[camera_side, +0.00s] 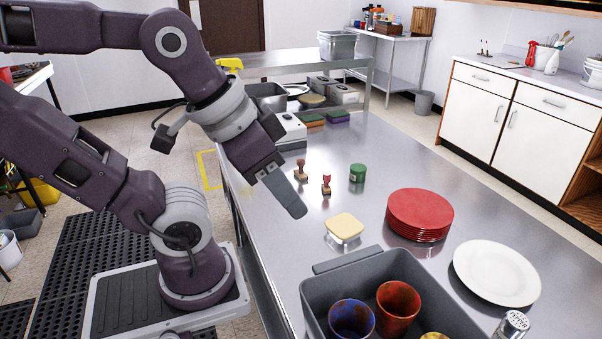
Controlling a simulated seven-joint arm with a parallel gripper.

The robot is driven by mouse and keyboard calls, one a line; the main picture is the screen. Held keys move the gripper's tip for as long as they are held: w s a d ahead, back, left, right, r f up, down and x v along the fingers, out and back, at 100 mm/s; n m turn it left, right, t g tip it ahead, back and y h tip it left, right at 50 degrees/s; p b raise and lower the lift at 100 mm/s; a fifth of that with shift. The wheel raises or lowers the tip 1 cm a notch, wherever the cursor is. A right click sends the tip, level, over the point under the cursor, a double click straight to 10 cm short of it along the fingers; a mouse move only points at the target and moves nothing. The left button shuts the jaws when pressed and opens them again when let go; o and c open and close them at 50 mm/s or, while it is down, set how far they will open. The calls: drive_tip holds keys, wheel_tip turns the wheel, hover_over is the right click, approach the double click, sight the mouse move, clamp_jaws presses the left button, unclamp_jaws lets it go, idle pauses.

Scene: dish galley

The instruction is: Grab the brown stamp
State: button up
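The brown stamp (301,171) stands upright on the metal table, its wooden handle up. A red-handled stamp (326,185) stands a little to its right and nearer the camera. My gripper (297,208) hangs tilted over the table's left part, its grey finger pointing down to the right. In the picture the finger lies just left of and below the brown stamp, apart from it. The finger nearest the camera hides the other, so the gap between them cannot be seen. Nothing shows held in it.
A green jar (357,174) stands right of the stamps. A yellow sponge (345,226), stacked red plates (419,213), a white plate (496,272) and a grey bin (330,268) with cups are nearer the camera. A white device (291,132) stands behind the stamps.

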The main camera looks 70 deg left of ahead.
drive_tip(key=shift+o, duration=1.3)
